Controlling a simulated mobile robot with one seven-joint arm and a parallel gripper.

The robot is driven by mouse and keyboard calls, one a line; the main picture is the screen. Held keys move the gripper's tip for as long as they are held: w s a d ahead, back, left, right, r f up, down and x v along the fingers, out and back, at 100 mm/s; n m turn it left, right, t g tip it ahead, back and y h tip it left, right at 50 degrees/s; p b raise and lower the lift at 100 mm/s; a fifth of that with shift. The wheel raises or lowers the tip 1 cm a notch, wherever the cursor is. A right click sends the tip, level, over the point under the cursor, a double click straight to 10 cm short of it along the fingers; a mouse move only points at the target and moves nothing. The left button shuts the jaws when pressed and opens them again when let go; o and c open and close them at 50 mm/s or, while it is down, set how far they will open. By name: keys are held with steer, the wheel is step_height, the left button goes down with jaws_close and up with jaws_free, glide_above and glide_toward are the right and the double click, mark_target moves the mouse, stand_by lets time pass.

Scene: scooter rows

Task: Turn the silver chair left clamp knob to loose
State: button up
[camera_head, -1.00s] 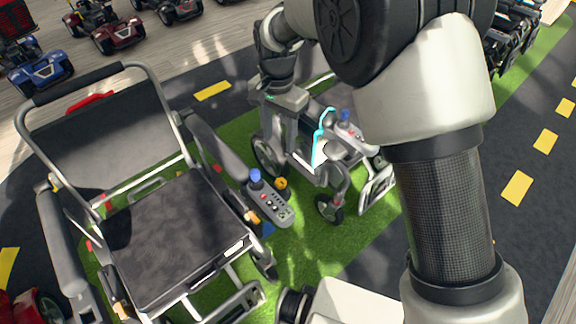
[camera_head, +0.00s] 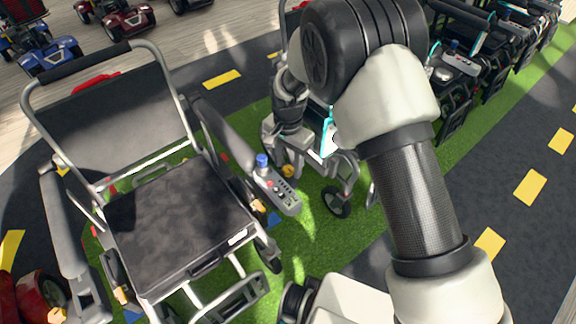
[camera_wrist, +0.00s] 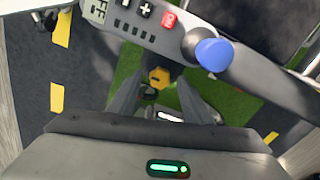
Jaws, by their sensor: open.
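The silver chair (camera_head: 160,62) stands at the left of the head view, with a dark seat and silver tube frame. A control box (camera_head: 277,190) with a blue joystick (camera_head: 262,161) sits on its picture-right armrest. A yellow knob (camera_head: 287,171) shows just behind the box. In the wrist view a yellow knob (camera_wrist: 159,76) lies between the open fingers of my gripper (camera_wrist: 160,92), under the control box (camera_wrist: 150,22). My gripper also shows beside the box in the head view (camera_head: 282,160). I cannot tell whether the fingers touch the knob.
Another chair (camera_head: 337,200) stands close behind my gripper. A row of dark chairs (camera_head: 470,70) is at the upper right, and scooters (camera_head: 112,18) stand at the upper left. Green turf (camera_head: 330,250) and road with yellow dashes are clear at the right.

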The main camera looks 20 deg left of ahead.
steer(key=shift+f, duration=0.2)
steer(key=c, duration=1.1)
steer(key=shift+o, duration=0.2)
